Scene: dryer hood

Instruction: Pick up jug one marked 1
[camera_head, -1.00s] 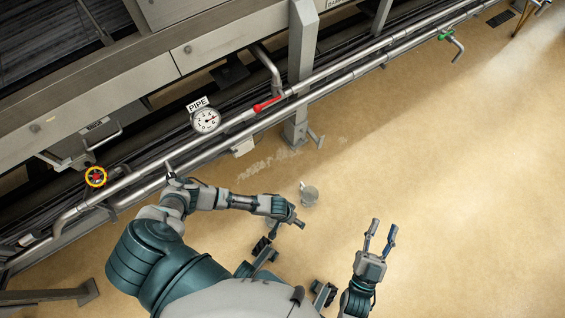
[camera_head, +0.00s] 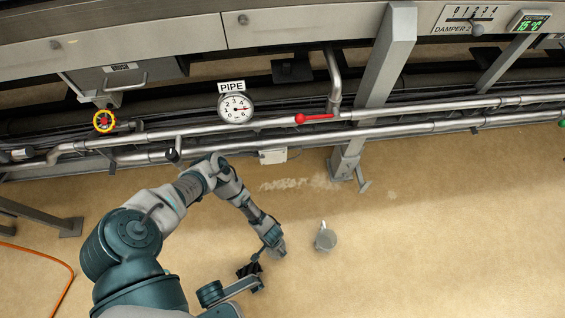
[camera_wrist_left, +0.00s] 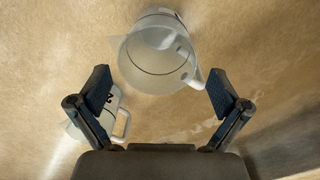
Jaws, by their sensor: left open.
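A pale, translucent jug (camera_head: 325,239) stands on the floor just right of my left gripper (camera_head: 270,246) in the head view. In the left wrist view this appears to be the jug (camera_wrist_left: 152,60) ahead, between the open fingers (camera_wrist_left: 158,76), with its handle towards the right finger. Its label is at the edge of its far side and I cannot read it. A second jug (camera_wrist_left: 112,118) is partly hidden behind the left finger; its mark looks like a 2. My left gripper is open and holds nothing.
A steel post (camera_head: 388,60) stands on the floor. An orange hose (camera_head: 62,270) lies at left. Floor right of the jug is clear.

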